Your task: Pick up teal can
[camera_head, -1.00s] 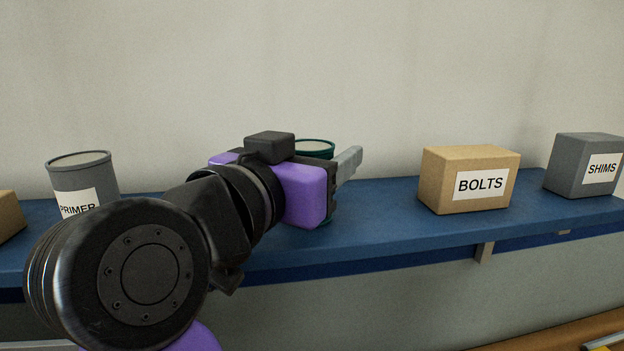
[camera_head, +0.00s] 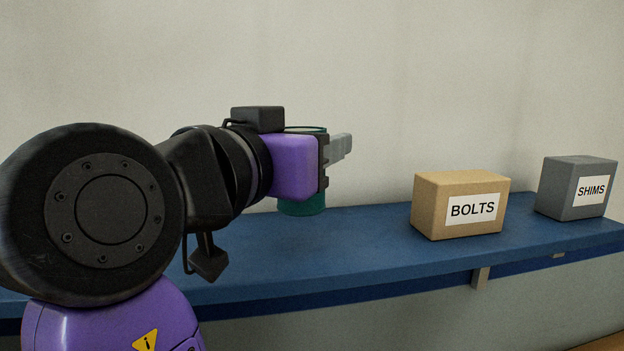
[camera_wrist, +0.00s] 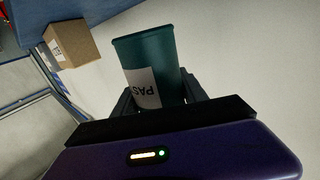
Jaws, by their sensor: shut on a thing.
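The teal can (camera_head: 302,206) shows in the head view below and behind my gripper, with its rim just above it. Most of its body is hidden by the gripper there. Its bottom appears to be above the blue shelf. In the wrist view the teal can (camera_wrist: 150,58) stands between the fingers, with a white label reading "PAS", partly cut off. My gripper (camera_head: 340,147) is shut on the can; its fingers also show in the wrist view (camera_wrist: 160,95) on either side of it.
A tan box marked BOLTS (camera_head: 460,204) and a grey box marked SHIMS (camera_head: 577,188) stand on the blue shelf (camera_head: 370,235) to the right. The shelf between can and BOLTS box is clear. A pale wall (camera_head: 420,80) rises behind.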

